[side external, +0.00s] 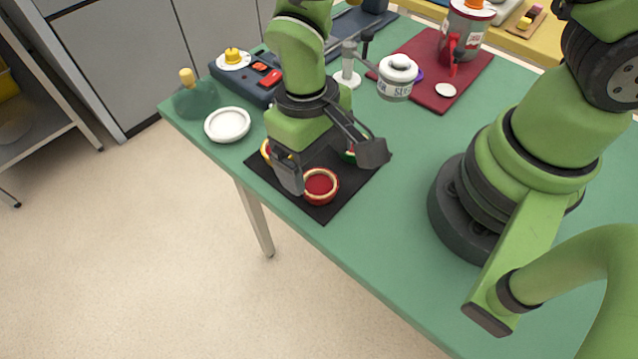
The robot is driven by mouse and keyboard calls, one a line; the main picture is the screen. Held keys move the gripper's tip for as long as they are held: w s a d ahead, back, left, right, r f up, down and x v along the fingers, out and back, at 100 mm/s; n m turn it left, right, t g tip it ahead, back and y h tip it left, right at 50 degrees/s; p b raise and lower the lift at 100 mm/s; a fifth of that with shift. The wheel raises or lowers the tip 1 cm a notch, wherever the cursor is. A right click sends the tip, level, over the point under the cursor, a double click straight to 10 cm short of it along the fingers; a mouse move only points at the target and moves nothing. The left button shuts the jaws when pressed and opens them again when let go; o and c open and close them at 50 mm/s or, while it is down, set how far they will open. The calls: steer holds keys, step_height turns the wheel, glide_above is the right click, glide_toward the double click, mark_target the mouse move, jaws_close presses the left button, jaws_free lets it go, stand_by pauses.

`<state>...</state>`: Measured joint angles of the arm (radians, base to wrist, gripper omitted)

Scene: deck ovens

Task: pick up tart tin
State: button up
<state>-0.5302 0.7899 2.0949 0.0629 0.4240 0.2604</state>
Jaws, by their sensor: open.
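My gripper (331,164) is open above a black mat (324,211) near the table's edge, its two fingers spread wide. A small round tin with a tan rim and red inside, which looks like the tart tin (320,187), sits on the mat just beside the left finger, on the near side. I cannot tell whether the finger touches it. A yellow and red round piece (266,151) is partly hidden behind the left finger. A green and red piece (348,156) shows partly between the fingers. My wrist hides the back of the mat.
A blue box with knobs (247,80) is behind. A white labelled canister (397,80) and a dark red mat (467,82) lie to the right and back.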

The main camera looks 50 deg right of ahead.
mark_target(320, 191)
step_height(320, 191, down, 5)
steer(key=shift+s+d, duration=0.1)
steer(key=shift+s, duration=0.05)
steer(key=c, duration=1)
